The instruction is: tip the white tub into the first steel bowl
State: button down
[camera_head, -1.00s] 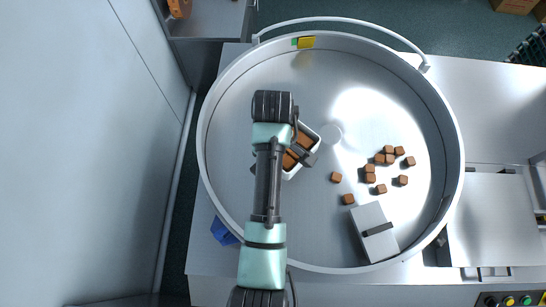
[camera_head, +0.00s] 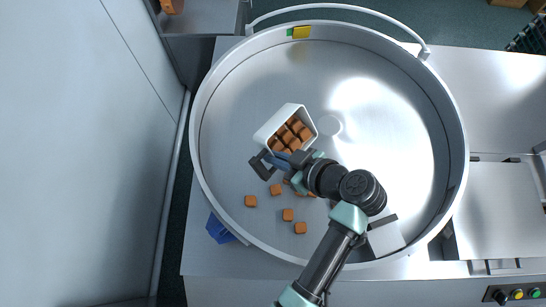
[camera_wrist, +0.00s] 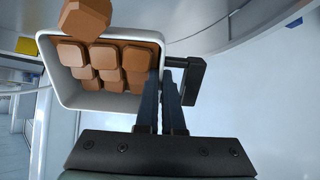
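The white tub (camera_head: 283,118) is inside the large round steel bowl (camera_head: 222,140), left of its middle in the head view, and looks tilted. Its open mouth shows several brown cubes (camera_head: 291,134). In the wrist view the tub (camera_wrist: 110,105) is upper left, with cubes stacked in it and one cube (camera_wrist: 85,18) at its far rim. My gripper (camera_head: 281,155) is at the tub's near edge. In the wrist view its two dark fingers (camera_wrist: 168,90) are close together with the tub's side wall between them. Whether the tub touches the bowl floor cannot be told.
Several loose brown cubes (camera_head: 287,214) lie on the bowl's lower left floor; my arm hides some. A blue object (camera_head: 219,229) is outside the rim. The bowl's right floor looks clear.

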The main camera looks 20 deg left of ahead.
jog(key=shift+s+d+f+t+y+b, duration=0.1)
jog(key=shift+d+f+t+y+b, duration=0.1)
jog(key=shift+y+b, duration=0.65)
jog(key=shift+s+d+f+t+y+b, duration=0.1)
jog(key=shift+d+f+t+y+b, duration=0.2)
jog(key=shift+b, duration=0.95)
jog(key=y+b, duration=0.1)
jog(key=b, duration=0.2)
jog(key=d+t+y+b, duration=0.1)
jog(key=y+b, duration=0.1)
jog(key=b, duration=0.1)
jog(key=f+y+b, duration=0.1)
jog(key=b, duration=0.3)
jog(key=shift+s+d+f+t, duration=0.1)
jog(key=shift+s+d+t, duration=0.15)
jog(key=shift+t, duration=0.05)
jog(key=shift+r+p, duration=0.25)
jog(key=shift+p, duration=0.05)
